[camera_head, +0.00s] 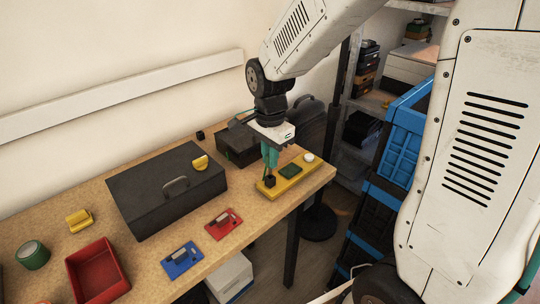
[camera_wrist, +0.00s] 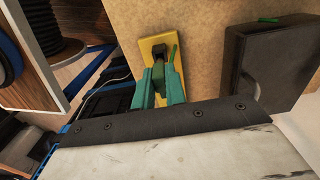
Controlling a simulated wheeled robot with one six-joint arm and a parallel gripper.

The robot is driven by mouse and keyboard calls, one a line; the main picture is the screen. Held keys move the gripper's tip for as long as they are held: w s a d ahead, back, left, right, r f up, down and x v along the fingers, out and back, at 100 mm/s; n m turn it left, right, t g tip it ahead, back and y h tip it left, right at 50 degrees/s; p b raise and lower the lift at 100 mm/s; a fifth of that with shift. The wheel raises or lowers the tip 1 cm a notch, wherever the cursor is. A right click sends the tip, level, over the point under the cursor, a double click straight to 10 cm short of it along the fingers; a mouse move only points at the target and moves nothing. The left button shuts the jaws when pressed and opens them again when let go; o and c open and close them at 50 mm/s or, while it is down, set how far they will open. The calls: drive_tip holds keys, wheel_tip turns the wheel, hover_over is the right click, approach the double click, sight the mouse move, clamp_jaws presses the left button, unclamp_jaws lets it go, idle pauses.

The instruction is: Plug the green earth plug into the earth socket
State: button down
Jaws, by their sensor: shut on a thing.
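My gripper (camera_head: 270,160) has teal fingers and is over the left end of a yellow board (camera_head: 293,183) near the table's right end. In the wrist view, its fingertips (camera_wrist: 158,80) close around a dark green piece that looks like the earth plug (camera_wrist: 157,72), mostly hidden by the fingers. Right below the gripper, a small black block (camera_head: 269,181), which looks like the socket, stands on the board. The wrist view shows the board (camera_wrist: 149,46) with a dark block at its middle. Whether plug and block touch or are joined cannot be told.
A dark green square (camera_head: 289,171) and a white round knob (camera_head: 309,157) sit on the same board. A large black toolbox (camera_head: 150,195) and a smaller dark case (camera_head: 238,145) stand nearby. Red (camera_head: 224,222) and blue (camera_head: 183,259) plates lie along the front edge.

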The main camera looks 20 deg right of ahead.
drive_tip(key=shift+f, duration=1.7)
idle(0.4)
drive_tip(key=c, duration=1.4)
unclamp_jaws()
drive_tip(key=shift+o, duration=0.2)
wheel_tip(320, 180, up, 8)
drive_tip(key=shift+f, duration=0.15)
